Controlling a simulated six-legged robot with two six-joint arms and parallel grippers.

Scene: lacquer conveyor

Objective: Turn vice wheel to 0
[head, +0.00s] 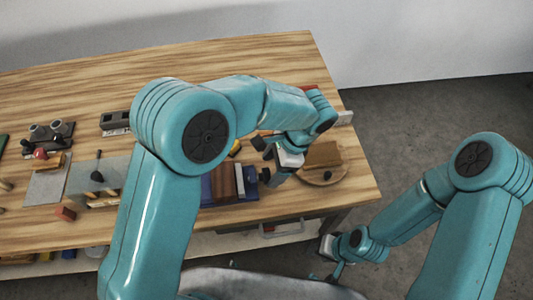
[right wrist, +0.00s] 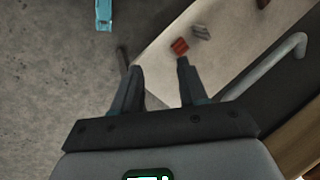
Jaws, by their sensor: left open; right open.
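What looks like the vice (head: 222,185) is a dark blue body with brown and pale blocks, near the front edge of the bench. I cannot make out its wheel or any number on it; my left gripper is close to its right end and may hide it. My left gripper (head: 262,160) is open, its dark fingers apart and pointing left toward the vice. I cannot tell whether it touches the vice. My right gripper (right wrist: 159,68) is open and empty, off the bench's front side, low over the floor and shelf.
A grey plate (head: 47,186) and small tools lie at left. In the right wrist view, a red block (right wrist: 179,46) lies on a pale shelf (right wrist: 165,75) near a grey bar handle (right wrist: 270,65).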

